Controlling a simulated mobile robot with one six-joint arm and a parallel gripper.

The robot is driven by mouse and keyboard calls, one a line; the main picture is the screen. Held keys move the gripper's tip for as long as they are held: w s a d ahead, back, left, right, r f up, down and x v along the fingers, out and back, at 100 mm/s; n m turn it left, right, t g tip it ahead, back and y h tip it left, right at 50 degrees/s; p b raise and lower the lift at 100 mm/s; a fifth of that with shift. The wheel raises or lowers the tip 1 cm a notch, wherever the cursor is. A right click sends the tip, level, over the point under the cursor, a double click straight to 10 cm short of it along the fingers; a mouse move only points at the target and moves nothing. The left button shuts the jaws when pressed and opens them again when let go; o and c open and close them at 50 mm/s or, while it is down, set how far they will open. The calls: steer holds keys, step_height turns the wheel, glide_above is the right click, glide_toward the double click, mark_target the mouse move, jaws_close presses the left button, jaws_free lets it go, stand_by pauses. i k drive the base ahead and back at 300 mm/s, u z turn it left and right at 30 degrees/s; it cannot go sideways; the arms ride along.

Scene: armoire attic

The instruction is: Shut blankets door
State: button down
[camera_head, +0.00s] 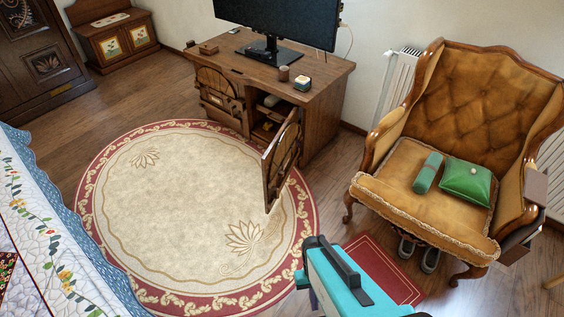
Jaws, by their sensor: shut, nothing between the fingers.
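A wooden desk (325,83) with cabinets below its top stands at the back middle. Its right-hand carved door (282,158) is swung wide open, standing out over the rug. The open compartment (268,122) behind it shows a few small, partly hidden items, one of them yellowish. I cannot read any label that says which door is the blankets one. My teal and black arm comes in at the bottom, in front of the open door and apart from it in the picture. No gripper fingers can be made out.
A round cream and red rug (175,205) lies clear left of the open door. A tufted armchair (425,190) with green cushions stands right, shoes beneath it. A small red mat (385,270) lies by my arm. A quilted bed (55,240) fills the lower left. A monitor (280,20) stands on the desk.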

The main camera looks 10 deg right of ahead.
mark_target(271, 159)
steer(key=i, duration=0.9)
steer(key=z, duration=0.05)
